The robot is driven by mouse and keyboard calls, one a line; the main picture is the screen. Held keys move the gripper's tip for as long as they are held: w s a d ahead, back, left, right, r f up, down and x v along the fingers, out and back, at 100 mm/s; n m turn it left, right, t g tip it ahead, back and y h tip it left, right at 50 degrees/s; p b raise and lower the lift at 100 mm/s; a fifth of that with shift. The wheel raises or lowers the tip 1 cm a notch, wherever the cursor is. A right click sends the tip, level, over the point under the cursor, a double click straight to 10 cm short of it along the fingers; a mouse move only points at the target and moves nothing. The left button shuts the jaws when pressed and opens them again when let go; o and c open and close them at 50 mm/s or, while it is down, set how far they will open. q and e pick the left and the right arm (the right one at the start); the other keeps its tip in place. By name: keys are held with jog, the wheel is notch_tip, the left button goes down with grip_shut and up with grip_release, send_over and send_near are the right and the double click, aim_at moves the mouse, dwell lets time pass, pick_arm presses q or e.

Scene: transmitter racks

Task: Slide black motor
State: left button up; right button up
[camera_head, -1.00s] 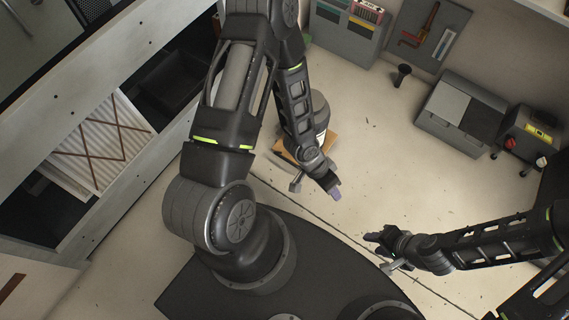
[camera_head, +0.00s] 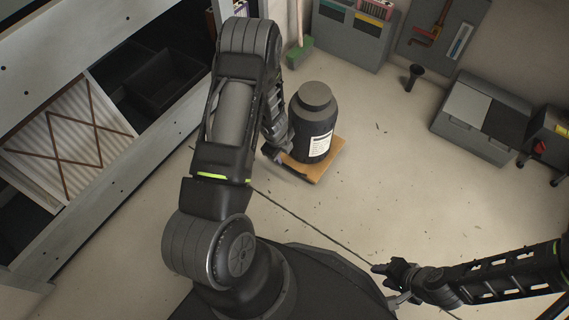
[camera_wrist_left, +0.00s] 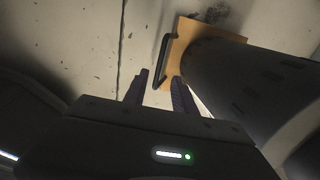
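The black motor (camera_head: 314,120) is a dark canister with a narrower grey top and a white label. It stands upright on an orange-brown wooden board (camera_head: 327,166) on the floor. In the left wrist view the motor (camera_wrist_left: 245,85) fills the right side, and the board (camera_wrist_left: 195,35) carries a dark bar handle (camera_wrist_left: 164,55). My left gripper (camera_head: 279,152) is low beside the board's left side. In the left wrist view its two fingers (camera_wrist_left: 159,76) are apart, with the handle's near end around their gap; contact is unclear. My right gripper (camera_head: 378,268) is far from the motor; its fingers are too small to judge.
Open floor (camera_head: 400,150) lies right of the motor. A grey cabinet (camera_head: 350,38) stands behind it, and a grey box (camera_head: 480,115) stands at the right wall. A shelf rack (camera_head: 60,225) runs along the left. A small black object (camera_head: 412,77) stands at the back.

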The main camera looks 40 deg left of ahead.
aim_at(285, 165)
pick_arm(q)
jog(key=f+b, duration=0.1)
jog(key=f, duration=0.1)
jog(key=w+f+b, duration=0.1)
jog(key=f, duration=0.2)
jog(key=f+b, duration=0.1)
jog(key=f, duration=0.1)
jog(key=shift+w+f, duration=0.25)
jog(key=shift+f, duration=0.15)
grip_shut()
dwell(1.2)
